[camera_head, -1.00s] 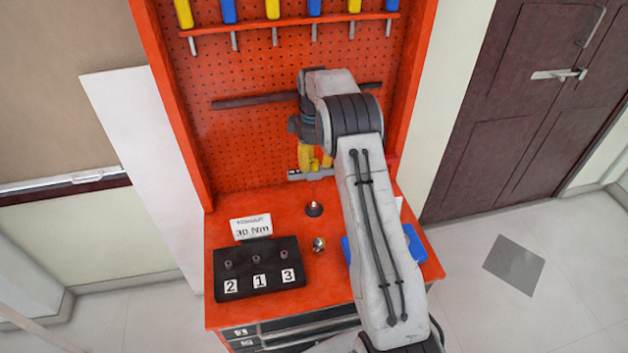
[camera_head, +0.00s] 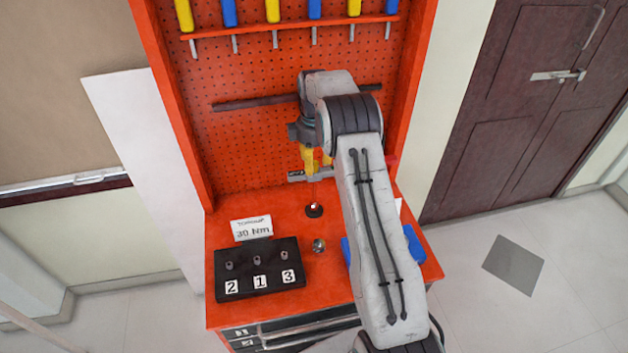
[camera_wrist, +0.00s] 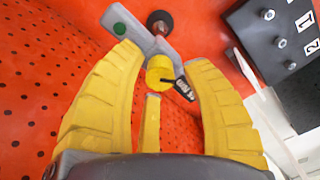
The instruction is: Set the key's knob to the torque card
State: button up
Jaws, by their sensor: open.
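The torque card (camera_head: 252,228) is a white sign reading 30 Nm, standing behind the black block. The key (camera_wrist: 145,38) is a grey bar with a green button. In the wrist view its yellow round knob (camera_wrist: 160,73) has a black pointer beside a small dark scale, whose marks are too small to read. My gripper (camera_wrist: 163,60) has its yellow fingers open, one on each side of the knob, with no clear grip on it. In the head view my gripper (camera_head: 314,158) is above the bench by the pegboard, with the grey key (camera_head: 312,175) just below it.
A black block (camera_head: 259,283) with sockets labelled 2, 1 and 3 sits at the bench's left. A round dark base (camera_head: 314,211) and a small metal piece (camera_head: 319,245) stand near it. A blue item (camera_head: 414,245) is partly hidden by my arm. Coloured-handled tools hang above.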

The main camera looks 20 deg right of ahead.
jog(key=n, duration=0.6)
jog(key=shift+p, duration=0.3)
jog(key=shift+o, duration=0.3)
jog(key=c, duration=0.8)
jog(key=m, duration=0.4)
jog(key=shift+m, duration=0.3)
jog(key=o, duration=0.7)
jog(key=shift+o, duration=0.2)
